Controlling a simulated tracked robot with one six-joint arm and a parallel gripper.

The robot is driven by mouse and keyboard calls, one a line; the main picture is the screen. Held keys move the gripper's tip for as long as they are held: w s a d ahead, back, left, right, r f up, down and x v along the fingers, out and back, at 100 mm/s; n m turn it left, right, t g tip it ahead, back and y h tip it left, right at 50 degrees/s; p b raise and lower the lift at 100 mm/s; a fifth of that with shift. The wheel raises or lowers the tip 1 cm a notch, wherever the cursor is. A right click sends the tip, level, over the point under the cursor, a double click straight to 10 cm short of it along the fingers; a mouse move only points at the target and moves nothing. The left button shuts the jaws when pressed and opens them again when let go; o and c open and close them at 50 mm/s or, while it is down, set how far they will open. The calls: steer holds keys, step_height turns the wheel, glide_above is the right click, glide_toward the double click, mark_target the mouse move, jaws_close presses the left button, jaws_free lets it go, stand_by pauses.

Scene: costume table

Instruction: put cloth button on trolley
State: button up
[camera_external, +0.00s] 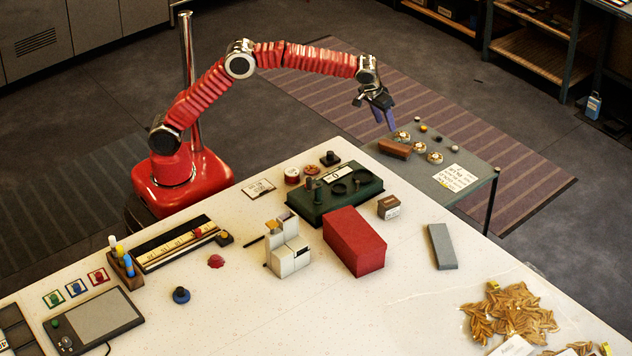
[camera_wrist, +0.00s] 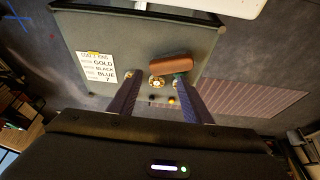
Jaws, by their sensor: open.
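The trolley (camera_external: 470,150) is a small dark grey table at the far end of the white table; its top also fills the upper middle of the wrist view (camera_wrist: 110,25). Which thing is the cloth button is not certain. A small red, rounded piece (camera_external: 216,261) and a blue round piece (camera_external: 181,295) lie apart on the white table. Several small round pieces, such as a gold-and-white one (camera_external: 435,158), lie on the trolley.
A brown block (camera_external: 395,149) and a lettered card (camera_external: 455,178) lie on the trolley. On the white table stand a red box (camera_external: 354,241), a dark green fixture (camera_external: 335,193), white blocks (camera_external: 287,247) and a pen holder (camera_external: 126,268). The table's front middle is clear.

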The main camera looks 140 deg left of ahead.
steer(key=w+d+r+m+t, duration=0.1)
steer(key=d+r+m, duration=0.25)
steer(key=d, duration=0.75)
steer(key=w+d+r+m+t+h, duration=0.15)
steer(key=d+r, duration=0.25)
steer(key=d, duration=0.8)
steer(key=w+d+r+m+t+y, duration=0.1)
steer(key=d+r+m, duration=0.25)
steer(key=d, duration=0.75)
steer(key=s+d+m+h, duration=0.2)
steer(key=s+d+m, duration=0.35)
steer(key=d, duration=1.05)
steer(key=s+d+f+m+t+h, duration=0.2)
steer(key=s+d+f, duration=0.3)
steer(key=s+d, duration=0.7)
steer(key=shift+s+f+m, duration=0.35)
steer(key=shift+s+m, duration=0.5)
steer(key=shift+m, duration=0.05)
